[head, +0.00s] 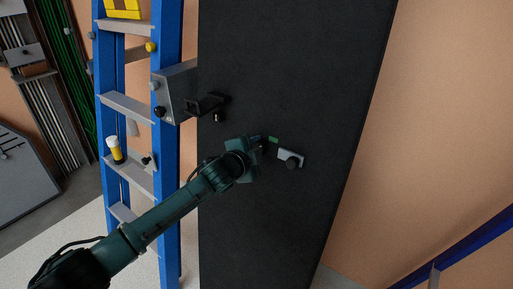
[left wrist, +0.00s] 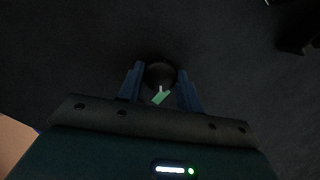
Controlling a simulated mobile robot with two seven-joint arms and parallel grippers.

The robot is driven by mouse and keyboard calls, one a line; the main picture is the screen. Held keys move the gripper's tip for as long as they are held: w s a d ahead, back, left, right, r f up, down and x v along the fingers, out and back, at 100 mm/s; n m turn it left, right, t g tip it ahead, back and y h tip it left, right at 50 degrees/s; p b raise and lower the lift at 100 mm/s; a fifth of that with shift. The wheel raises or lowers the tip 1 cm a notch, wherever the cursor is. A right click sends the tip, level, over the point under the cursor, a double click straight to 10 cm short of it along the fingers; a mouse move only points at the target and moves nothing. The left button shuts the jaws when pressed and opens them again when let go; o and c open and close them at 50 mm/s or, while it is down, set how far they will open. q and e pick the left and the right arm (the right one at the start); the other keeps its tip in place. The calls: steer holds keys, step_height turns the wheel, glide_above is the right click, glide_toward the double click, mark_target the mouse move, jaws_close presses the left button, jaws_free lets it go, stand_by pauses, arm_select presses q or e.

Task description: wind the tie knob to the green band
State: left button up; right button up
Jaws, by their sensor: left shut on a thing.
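The round dark tie knob (left wrist: 160,73) is on the face of the tall black panel (head: 300,60). My left gripper (head: 262,145) reaches the panel from the left. In the left wrist view its two blue-grey fingers (left wrist: 160,88) are shut on the knob, one on each side. The green band (left wrist: 161,98) shows just below the knob. A small pale mark on the knob's lower edge points down at the band or very near it. In the head view the green band (head: 273,140) shows just past the gripper, which hides most of the knob. My right gripper is not in view.
A light grey plate with a dark knob (head: 291,158) sits right of my left gripper. A black bracket (head: 207,104) and grey box (head: 175,92) stand up and left.

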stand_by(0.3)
arm_select(q)
steer(key=o, duration=1)
steer(key=shift+s, duration=0.1)
steer(key=v, duration=1.3)
steer(key=shift+f, duration=0.1)
